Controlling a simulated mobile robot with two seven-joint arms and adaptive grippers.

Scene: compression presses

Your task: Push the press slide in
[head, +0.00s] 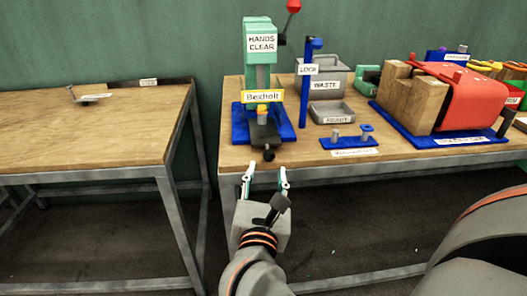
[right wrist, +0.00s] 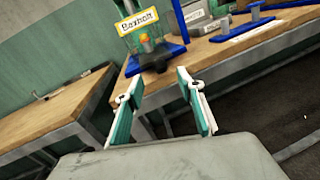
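The green press (head: 258,75) stands on a blue base (head: 240,128) near the front left of the right-hand bench. Its dark slide (head: 264,142) sticks out toward the bench's front edge and ends in a black knob (head: 268,155). My left gripper is not in view.
A blue "LOCK" post (head: 305,90) stands right of the press, with a grey "WASTE" bin (head: 325,78) behind it and a small tray (head: 332,114). Another bench (head: 90,130) stands at left, across a gap.

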